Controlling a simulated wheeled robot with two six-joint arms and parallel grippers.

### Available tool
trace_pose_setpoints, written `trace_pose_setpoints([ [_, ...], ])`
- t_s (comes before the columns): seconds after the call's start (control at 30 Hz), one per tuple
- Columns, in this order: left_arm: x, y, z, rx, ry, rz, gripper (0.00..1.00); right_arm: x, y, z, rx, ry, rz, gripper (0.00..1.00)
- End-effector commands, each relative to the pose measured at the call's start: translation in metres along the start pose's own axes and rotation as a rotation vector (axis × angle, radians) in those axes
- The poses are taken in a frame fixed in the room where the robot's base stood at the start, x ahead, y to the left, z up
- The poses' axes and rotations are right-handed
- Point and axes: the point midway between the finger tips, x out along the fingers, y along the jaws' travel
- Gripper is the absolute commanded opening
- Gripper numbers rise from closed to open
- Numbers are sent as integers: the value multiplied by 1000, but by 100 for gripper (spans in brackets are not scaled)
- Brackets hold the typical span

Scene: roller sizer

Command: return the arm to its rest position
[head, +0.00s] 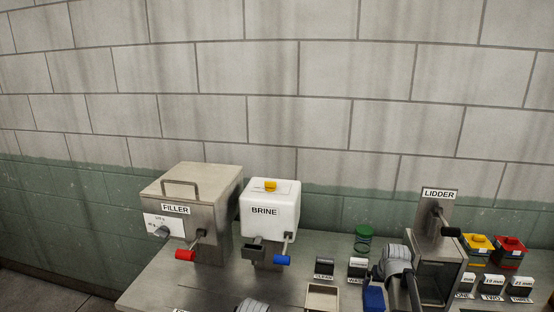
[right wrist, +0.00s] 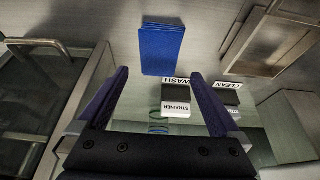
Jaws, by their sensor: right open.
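My right gripper (right wrist: 157,74) is open, with its two dark fingers apart and nothing between them in the right wrist view. In the head view my right arm's grey wrist (head: 396,262) is over the bench in front of the lidder (head: 438,225), and its fingers are hard to make out there. A blue folded cloth (right wrist: 162,48) lies beyond the fingertips and also shows in the head view (head: 374,298). A grey part of my left arm shows at the bottom edge of the head view, but its gripper is not seen.
The steel filler (head: 190,205) and white brine box (head: 270,212) stand at the left of the steel bench (head: 160,285). A green jar (head: 363,238), small labelled blocks (head: 357,267) and a yellow-topped bin (head: 478,245) and a red-topped bin (head: 510,247) stand near the lidder. A shallow tray (head: 322,297) lies in front.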

Motion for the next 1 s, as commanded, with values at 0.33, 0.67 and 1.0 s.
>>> trace_pose_setpoints([
  [0.33,52,5,-3,-1,0,0,85,56,0,1,0,0,0,100],
  [0.67,82,8,-5,-1,0,0,85,89,0,1,0,0,0,100],
  [1.0,82,8,-5,-1,0,0,85,89,0,2,0,-1,0,100],
])
